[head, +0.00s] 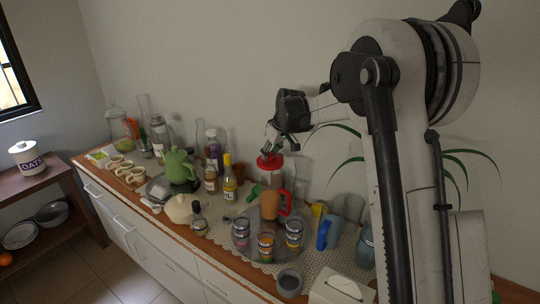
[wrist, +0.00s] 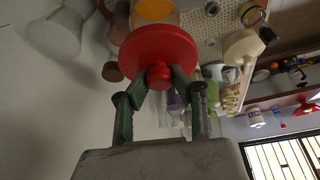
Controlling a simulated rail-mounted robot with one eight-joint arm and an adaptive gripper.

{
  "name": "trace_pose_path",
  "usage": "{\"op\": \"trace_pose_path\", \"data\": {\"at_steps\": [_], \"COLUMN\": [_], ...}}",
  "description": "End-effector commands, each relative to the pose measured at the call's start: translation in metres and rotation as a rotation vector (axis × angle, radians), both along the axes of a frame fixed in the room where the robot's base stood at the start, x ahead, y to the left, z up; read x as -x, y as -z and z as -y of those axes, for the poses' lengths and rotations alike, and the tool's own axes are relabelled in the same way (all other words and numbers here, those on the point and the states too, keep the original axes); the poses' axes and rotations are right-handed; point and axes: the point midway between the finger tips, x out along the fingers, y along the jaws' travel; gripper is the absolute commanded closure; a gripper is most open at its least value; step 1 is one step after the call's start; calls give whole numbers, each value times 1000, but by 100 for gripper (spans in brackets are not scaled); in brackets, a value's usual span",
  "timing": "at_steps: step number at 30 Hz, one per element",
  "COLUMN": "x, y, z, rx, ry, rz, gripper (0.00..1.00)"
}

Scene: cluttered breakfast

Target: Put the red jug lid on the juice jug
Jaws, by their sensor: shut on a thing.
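The red jug lid (head: 270,161) is held in the air by my gripper (head: 272,148), above the counter. In the wrist view the lid (wrist: 158,47) shows as a wide red disc with a small knob, and the two fingers of my gripper (wrist: 160,82) are shut on that knob. The juice jug (head: 270,205), orange with a red handle, stands upright below and apart from the lid. In the wrist view an orange round surface (wrist: 155,10), apparently the jug's open top, shows beyond the lid, partly hidden by it.
The wall is close behind.

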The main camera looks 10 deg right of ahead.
Motion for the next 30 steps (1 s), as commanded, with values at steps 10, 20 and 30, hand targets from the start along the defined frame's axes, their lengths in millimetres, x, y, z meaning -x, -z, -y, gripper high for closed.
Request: {"op": "trace_pose_path", "data": {"at_steps": [10,20,30], "x": [0,0,0], "y": [30,53,55], "z": [0,0,0], "rx": [0,0,0], "ry": [0,0,0], "rz": [0,0,0], "gripper": [100,100,100]}}
